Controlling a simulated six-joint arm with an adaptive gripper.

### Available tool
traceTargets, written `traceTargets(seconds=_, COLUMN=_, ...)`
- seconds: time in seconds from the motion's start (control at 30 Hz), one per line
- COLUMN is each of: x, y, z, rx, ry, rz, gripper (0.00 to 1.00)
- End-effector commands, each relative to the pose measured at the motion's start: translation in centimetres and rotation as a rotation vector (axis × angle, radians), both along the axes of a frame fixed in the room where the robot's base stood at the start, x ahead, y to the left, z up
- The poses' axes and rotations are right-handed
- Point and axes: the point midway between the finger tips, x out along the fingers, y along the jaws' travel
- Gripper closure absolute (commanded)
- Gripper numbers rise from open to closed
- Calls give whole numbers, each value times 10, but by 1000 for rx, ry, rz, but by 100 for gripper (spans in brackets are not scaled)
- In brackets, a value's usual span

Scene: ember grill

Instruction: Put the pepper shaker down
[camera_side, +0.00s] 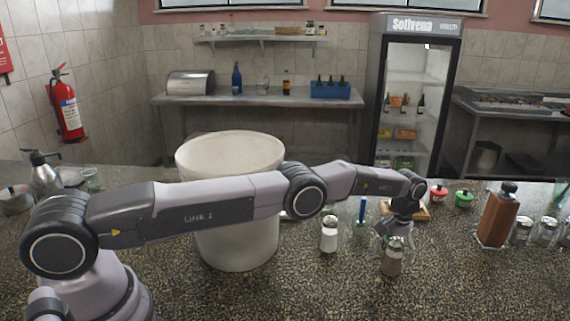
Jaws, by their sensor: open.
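A small glass shaker with a metal cap and greyish-brown contents, which looks like the pepper shaker (391,261), stands upright on the speckled counter. My gripper (395,238) is open and hangs at the shaker's cap, with its fingers close around or just behind it. Whether a finger touches the shaker I cannot tell. A second shaker with white contents (329,236) stands upright to the left, apart from my gripper.
A large cream bucket (235,240) stands behind my arm. A blue-handled item (361,215) and a wooden board (423,212) are near my gripper. The front counter (450,285) is clear.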

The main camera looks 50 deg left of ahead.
Motion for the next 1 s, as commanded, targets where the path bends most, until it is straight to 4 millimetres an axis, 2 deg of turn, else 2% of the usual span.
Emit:
traceTargets(seconds=0.4, x=1, y=0, z=90, rx=-1, ry=-4, rz=0, gripper=21)
traceTargets(seconds=0.67, x=1, y=1, z=121, rx=-2, ry=-6, rz=-1, gripper=21)
traceTargets(seconds=0.73, x=1, y=5, z=138, rx=-5, ry=-16, rz=-3, gripper=21)
traceTargets(seconds=0.77, x=0, y=7, z=149, rx=-6, ry=-23, rz=-5, gripper=21)
traceTargets(seconds=0.87, x=-6, y=21, z=199, rx=-14, ry=-58, rz=-17, gripper=21)
traceTargets(seconds=1.0, x=-38, y=51, z=284, rx=-23, ry=-123, rz=-42, gripper=21)
